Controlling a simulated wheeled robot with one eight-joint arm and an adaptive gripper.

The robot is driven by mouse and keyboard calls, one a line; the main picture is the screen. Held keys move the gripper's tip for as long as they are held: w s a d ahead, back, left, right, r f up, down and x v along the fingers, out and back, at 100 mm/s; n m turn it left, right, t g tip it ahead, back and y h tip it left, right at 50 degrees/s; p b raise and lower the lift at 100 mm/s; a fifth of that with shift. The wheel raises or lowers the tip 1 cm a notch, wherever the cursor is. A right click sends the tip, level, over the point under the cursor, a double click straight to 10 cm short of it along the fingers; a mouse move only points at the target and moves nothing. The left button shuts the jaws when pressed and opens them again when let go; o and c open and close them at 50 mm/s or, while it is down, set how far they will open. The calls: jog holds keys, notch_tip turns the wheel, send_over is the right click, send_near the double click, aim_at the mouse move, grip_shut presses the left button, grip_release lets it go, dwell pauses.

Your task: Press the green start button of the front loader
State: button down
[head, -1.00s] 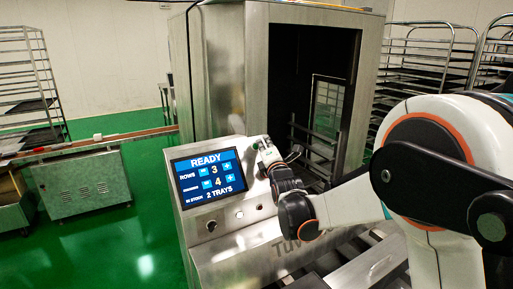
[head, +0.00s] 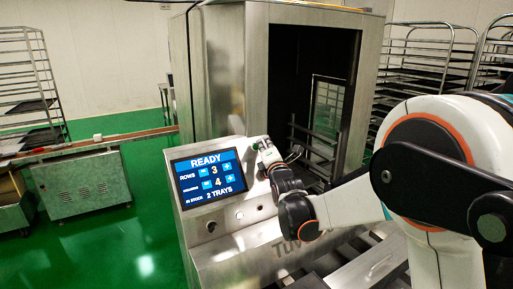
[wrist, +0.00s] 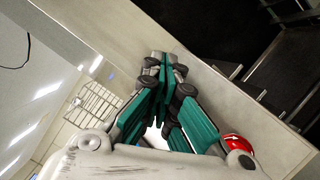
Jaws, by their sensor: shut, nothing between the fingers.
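The front loader's steel control panel (head: 185,154) carries a blue screen (head: 206,177) reading READY, rows 3, and 2 trays in stock. My gripper (head: 259,145) is at the panel's upper right, right of the screen, with its tips at or very near the panel face. In the wrist view the teal fingers (wrist: 168,72) are closed together with nothing between them and point at the steel surface. A small green spot shows beside the fingertips in the head view; I cannot tell whether it is the start button or a finger. No green button shows clearly in the wrist view.
A red button (wrist: 236,143) sits beside my fingers. The tall steel cabinet (head: 219,75) with a dark opening stands behind the panel. Racks (head: 425,62) stand at the right and a rack (head: 28,85) at the left. Green floor is free left of the panel.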

jog(key=shift+w+a+f, duration=0.1)
jog(key=shift+w+a+f+b, duration=0.15)
jog(key=shift+w+b, duration=0.05)
jog(key=shift+b, duration=0.1)
jog(key=shift+w+a+f, duration=0.15)
jog(key=shift+w+f, duration=0.05)
jog(key=shift+w, duration=0.05)
dwell(0.9)
dwell(0.4)
jog(key=shift+s+d+r, duration=0.35)
jog(key=shift+s+r, duration=0.1)
jog(key=shift+s, duration=0.05)
